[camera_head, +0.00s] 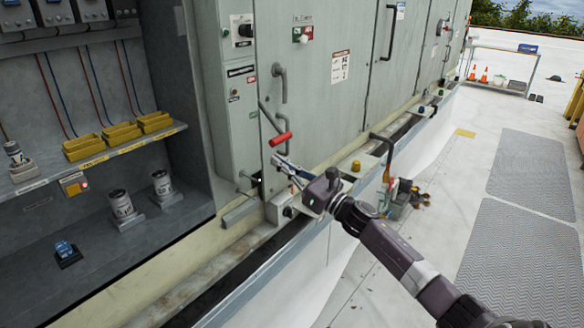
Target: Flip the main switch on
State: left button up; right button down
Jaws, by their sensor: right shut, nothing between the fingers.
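A lever with a red grip (281,139) sticks out from the grey cabinet front in the head view; its dark rod slants down to the right to the grip. No readable label shows which control is the main switch. My right gripper (282,163) is shut and empty, just below the red grip, with its arm coming in from the lower right. I cannot tell whether the fingertips touch the lever or cabinet. My left gripper is out of view.
An open bay at left holds yellow bins (122,135) on a shelf and white-labelled cylinders (122,206) below. A ledge (215,290) runs along the cabinet's foot.

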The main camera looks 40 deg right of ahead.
jog(key=r+p, duration=0.1)
jog(key=r, duration=0.1)
jog(key=r+p, duration=0.1)
jog(key=shift+s+r+p, duration=0.2)
jog(key=shift+r+p, duration=0.15)
jog(key=shift+p, duration=0.05)
